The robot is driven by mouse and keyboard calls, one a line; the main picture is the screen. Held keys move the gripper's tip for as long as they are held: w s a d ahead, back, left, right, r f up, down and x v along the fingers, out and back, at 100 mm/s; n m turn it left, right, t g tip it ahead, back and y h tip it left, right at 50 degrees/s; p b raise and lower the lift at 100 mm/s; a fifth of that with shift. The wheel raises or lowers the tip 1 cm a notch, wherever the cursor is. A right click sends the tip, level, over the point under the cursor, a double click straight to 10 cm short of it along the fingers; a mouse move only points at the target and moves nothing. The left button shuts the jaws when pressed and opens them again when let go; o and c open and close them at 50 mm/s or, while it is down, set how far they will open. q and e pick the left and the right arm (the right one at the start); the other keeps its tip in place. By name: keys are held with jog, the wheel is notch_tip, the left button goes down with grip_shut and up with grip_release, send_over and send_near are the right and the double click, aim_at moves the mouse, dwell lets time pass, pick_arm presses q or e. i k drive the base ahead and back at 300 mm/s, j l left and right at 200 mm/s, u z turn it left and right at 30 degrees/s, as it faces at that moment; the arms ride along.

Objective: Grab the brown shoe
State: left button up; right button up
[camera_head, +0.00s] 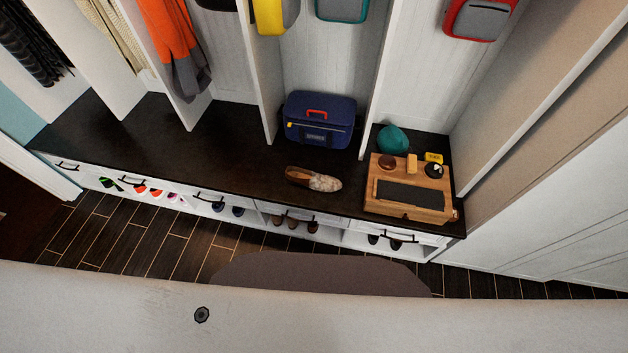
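The brown shoe (313,180) lies alone on the dark bench top (235,147), near its front edge. It is tan-brown at the left end and pale and mottled toward the right end. It lies in front of the blue bag and to the left of the wooden box. Nothing covers it. Neither my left gripper nor my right gripper is in the head view.
A blue bag (319,121) stands behind the shoe. A wooden box (410,208) with small items and a teal object (392,139) are at the right. White dividers (260,75) rise behind. Several shoes sit in cubbies below. The bench left of the shoe is clear.

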aim_at(320, 183)
jog(key=i+j+z, duration=0.2)
jog(key=j+z, duration=0.25)
jog(key=j, duration=0.65)
jog(key=j+z, duration=0.45)
jog(key=j, duration=0.6)
